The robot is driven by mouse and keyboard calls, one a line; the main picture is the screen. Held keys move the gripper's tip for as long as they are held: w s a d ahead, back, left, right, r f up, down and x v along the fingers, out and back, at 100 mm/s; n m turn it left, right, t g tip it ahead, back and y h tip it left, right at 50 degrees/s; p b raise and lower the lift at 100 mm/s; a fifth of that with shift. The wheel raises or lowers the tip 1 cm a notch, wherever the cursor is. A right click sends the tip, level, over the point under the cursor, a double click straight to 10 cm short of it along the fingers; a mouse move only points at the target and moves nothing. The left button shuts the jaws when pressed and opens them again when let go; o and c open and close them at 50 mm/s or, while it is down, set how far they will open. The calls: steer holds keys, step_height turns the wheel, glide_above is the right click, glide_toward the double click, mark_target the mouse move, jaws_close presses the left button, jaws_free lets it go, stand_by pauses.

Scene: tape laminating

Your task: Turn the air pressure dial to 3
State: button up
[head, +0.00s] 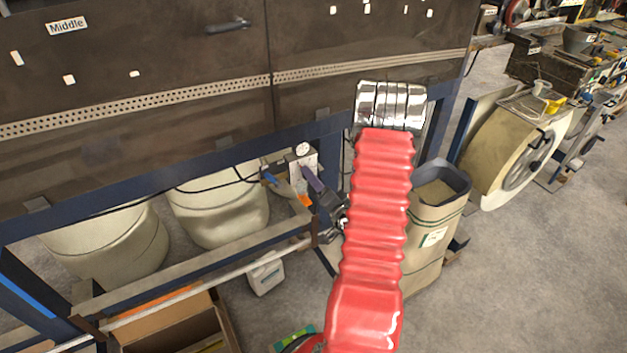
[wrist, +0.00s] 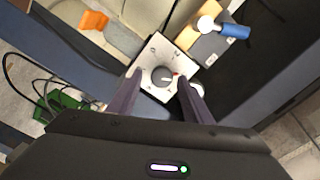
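The air pressure dial (wrist: 162,76) is a dark round knob on a white square plate (wrist: 156,51) with small marks, too small to read. A small light mark shows on the knob's right side. My gripper (wrist: 158,78) is open, with one dark purple finger on each side of the knob in the wrist view. I cannot tell whether the fingers touch the knob or hover before it. In the head view my gripper (head: 308,172) reaches to the white plate under the machine's blue beam, and the knob is hidden there.
A round white gauge (head: 303,149) sits just above the plate. A blue-handled valve (wrist: 235,30) is close by in the wrist view. Orange (wrist: 94,20) and green (wrist: 62,104) parts and black cables lie left. A bin (head: 432,225) stands right of my red arm.

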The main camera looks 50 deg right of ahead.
steer(key=v, duration=1.3)
steer(key=shift+s, duration=0.35)
steer(key=shift+s+a, duration=0.1)
stand_by(0.5)
